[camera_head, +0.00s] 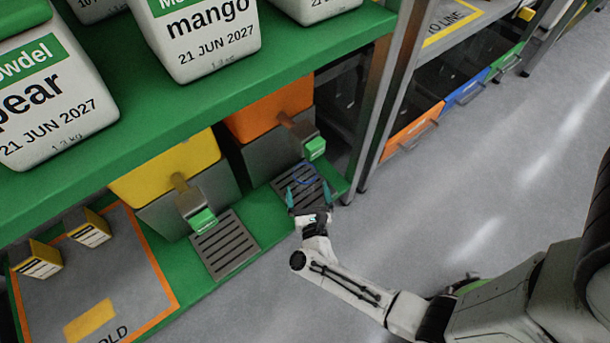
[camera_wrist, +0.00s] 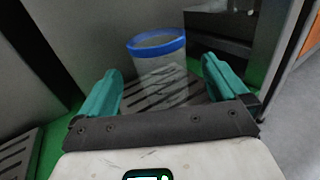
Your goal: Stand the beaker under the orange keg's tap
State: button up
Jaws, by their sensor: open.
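The beaker is clear with a blue rim and stands upright on the slotted drip tray in front of the orange keg (camera_head: 270,108). In the wrist view the beaker (camera_wrist: 160,70) is ahead of my gripper (camera_wrist: 162,92), between the lines of its two teal fingers. My gripper (camera_head: 309,198) is open, and the fingers look apart from the beaker. In the head view the beaker's blue rim (camera_head: 305,174) shows faintly over the drip tray (camera_head: 287,185), below the orange keg's tap (camera_head: 315,147) with its green handle. Whether it is exactly under the spout cannot be told.
A yellow keg (camera_head: 170,170) with its own tap (camera_head: 201,220) and drip tray (camera_head: 226,246) stands to the left. White jugs (camera_head: 205,35) fill the green shelf above. Small yellow boxes (camera_head: 88,228) sit on an orange-bordered mat. The grey floor at right is clear.

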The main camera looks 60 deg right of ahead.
jog(key=v, duration=0.5)
jog(key=w+a+r+n+y, duration=0.35)
jog(key=a+n+y, duration=0.4)
jog(key=n, duration=0.55)
jog(key=w+a+r+n+y, duration=0.3)
jog(key=w+a+n+y, duration=0.25)
jog(key=n+y, duration=0.6)
jog(key=s+d+r+n+g+h, duration=0.2)
jog(key=s+n+g, duration=0.2)
jog(key=s+n, duration=0.2)
jog(key=s+d+r+n+g+h, duration=0.2)
jog(key=s+d+n+g, duration=0.1)
jog(key=s+n, duration=0.4)
jog(key=s+d+r+n+g+h, duration=0.2)
jog(key=s+d+n+g, duration=0.1)
jog(key=s+n, duration=0.4)
jog(key=shift+s+g+p, duration=0.3)
jog(key=shift+s+g, duration=0.4)
jog(key=shift+g, duration=0.1)
jog(key=shift+c, duration=0.5)
